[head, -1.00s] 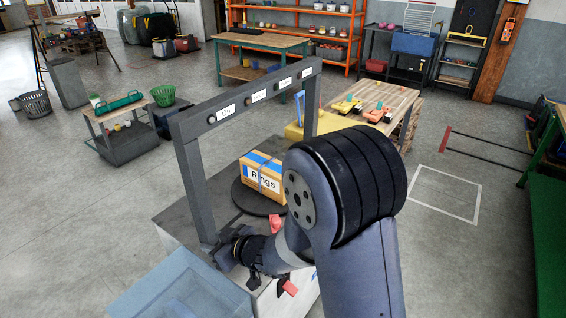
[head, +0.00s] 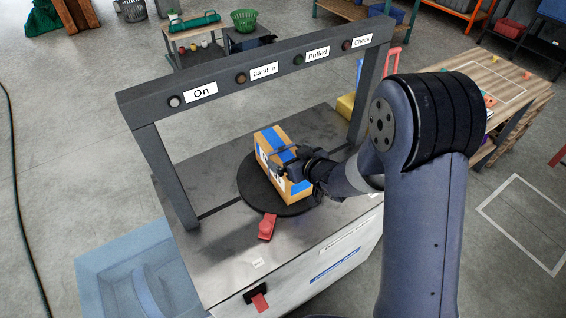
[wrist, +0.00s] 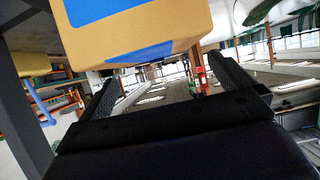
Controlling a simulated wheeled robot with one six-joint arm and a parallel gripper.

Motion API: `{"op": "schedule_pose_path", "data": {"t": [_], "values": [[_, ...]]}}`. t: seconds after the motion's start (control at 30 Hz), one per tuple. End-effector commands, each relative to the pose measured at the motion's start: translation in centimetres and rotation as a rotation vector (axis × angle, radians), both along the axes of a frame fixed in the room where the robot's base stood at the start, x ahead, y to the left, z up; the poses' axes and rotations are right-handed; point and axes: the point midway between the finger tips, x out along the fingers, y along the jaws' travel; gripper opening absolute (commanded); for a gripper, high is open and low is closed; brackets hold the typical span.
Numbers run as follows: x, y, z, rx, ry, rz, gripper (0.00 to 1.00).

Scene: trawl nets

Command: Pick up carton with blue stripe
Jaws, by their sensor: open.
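The orange-brown carton with a blue stripe (head: 268,142) stands on a round dark turntable (head: 256,192) under a grey frame. My gripper (head: 297,168) is at the carton's near right side in the head view, covering part of it and of its label. In the wrist view the carton (wrist: 140,30) fills the top, with blue patches on it. My gripper's two black fingers (wrist: 163,75) are spread apart below it, with nothing seen held between them. Whether they touch the carton I cannot tell.
The grey frame (head: 265,68) with labelled lamps arches over the metal bench (head: 215,245). A red lever (head: 266,227) is at the turntable's front. A blue translucent bin (head: 125,275) lies left, a wooden table (head: 510,95) right. Open floor lies left.

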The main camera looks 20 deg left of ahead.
Motion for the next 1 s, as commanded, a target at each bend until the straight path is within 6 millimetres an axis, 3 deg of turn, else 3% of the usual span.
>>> {"op": "schedule_pose_path", "data": {"t": [0.4, 0.73, 1.0], "values": [[2.6, 2.5, -2.3, 0.000, 0.001, 0.002, 1.00], [2.9, 2.9, -2.6, 0.000, 0.000, 0.000, 1.00], [2.9, 2.9, -2.6, -0.001, 0.001, 0.000, 0.80]]}}
